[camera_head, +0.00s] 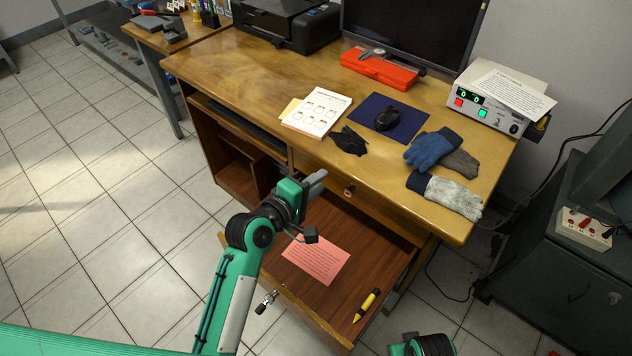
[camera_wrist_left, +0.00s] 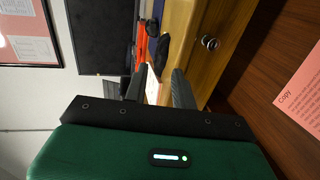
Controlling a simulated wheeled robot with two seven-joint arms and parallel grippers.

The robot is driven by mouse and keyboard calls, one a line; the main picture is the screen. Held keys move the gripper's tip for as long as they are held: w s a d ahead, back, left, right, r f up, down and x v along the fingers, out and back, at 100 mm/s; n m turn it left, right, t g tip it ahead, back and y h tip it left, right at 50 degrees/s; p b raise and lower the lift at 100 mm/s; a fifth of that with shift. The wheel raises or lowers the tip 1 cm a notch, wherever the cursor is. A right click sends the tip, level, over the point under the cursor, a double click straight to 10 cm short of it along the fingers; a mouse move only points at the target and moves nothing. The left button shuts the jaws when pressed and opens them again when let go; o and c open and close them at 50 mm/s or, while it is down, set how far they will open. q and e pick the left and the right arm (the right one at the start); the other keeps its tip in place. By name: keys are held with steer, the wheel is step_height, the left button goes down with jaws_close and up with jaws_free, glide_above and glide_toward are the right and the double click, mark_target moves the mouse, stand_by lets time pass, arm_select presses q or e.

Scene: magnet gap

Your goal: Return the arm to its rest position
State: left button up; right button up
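My left arm (camera_head: 240,285), green and black, reaches up from the bottom of the head view over the open drawer. Its gripper (camera_head: 316,183) is just in front of the desk's front edge, above the drawer. In the left wrist view its two dark fingers (camera_wrist_left: 159,90) stand apart with nothing seen held between them. A small part of my right arm (camera_head: 428,346) shows at the bottom edge of the head view; its fingers are not seen.
The open drawer (camera_head: 375,262) holds a pink sheet (camera_head: 316,259) and a yellow-black tool (camera_head: 366,304). The wooden desk (camera_head: 245,75) carries papers (camera_head: 317,111), a mouse (camera_head: 387,118), gloves (camera_head: 446,193) and a red case (camera_head: 380,70). Free floor lies left.

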stand_by(0.3)
